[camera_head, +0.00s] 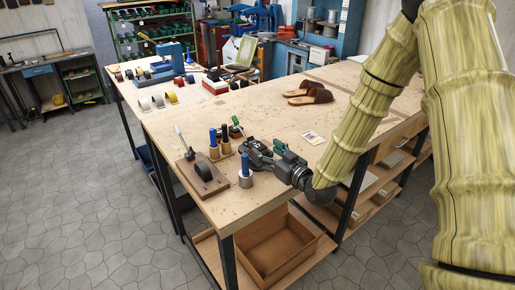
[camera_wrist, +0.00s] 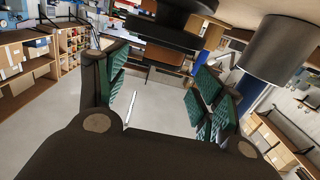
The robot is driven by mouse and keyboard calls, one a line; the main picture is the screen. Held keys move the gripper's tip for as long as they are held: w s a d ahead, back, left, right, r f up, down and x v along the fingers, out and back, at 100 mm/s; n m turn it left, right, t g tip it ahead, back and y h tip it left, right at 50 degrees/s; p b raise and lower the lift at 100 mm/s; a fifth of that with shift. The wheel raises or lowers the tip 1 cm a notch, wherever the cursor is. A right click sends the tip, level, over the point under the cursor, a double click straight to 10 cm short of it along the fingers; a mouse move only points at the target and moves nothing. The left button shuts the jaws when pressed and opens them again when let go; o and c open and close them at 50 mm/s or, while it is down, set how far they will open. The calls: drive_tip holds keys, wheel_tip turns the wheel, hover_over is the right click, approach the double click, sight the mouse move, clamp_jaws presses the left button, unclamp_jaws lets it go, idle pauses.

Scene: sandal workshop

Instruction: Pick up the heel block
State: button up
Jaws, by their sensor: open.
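My gripper (camera_head: 262,151) is low over the near part of the workbench, its green-padded fingers spread. The wrist view shows the open fingers (camera_wrist: 163,92) with empty space between their pads. A dark, layered piece (camera_wrist: 172,32) shows at the top of that view, beyond the fingers; I cannot tell whether it is the heel block. In the head view, no heel block can be clearly made out, and my gripper hides part of the bench. A dark rounded piece (camera_head: 203,172) stands on a brown wooden base to the left of my gripper.
A blue-handled tool in a grey cylinder (camera_head: 245,178) stands close to my gripper, as does a wooden holder (camera_head: 220,150) of handled tools. Brown sandals (camera_head: 308,94) and a small card (camera_head: 312,137) lie farther back. The bench middle (camera_head: 265,110) is mostly clear.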

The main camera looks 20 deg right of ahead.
sight(257, 145)
drive_tip(key=shift+w+a+r+p, duration=0.1)
drive_tip(key=shift+w+a+p, duration=0.1)
drive_tip(key=shift+w, duration=0.15)
drive_tip(key=shift+w+a+p, duration=0.1)
drive_tip(key=shift+w+p, duration=0.1)
drive_tip(key=shift+w, duration=0.1)
drive_tip(key=shift+p+x, duration=0.9)
drive_tip(key=shift+x, duration=1.2)
drive_tip(key=shift+c, duration=0.2)
drive_tip(key=c, duration=1.1)
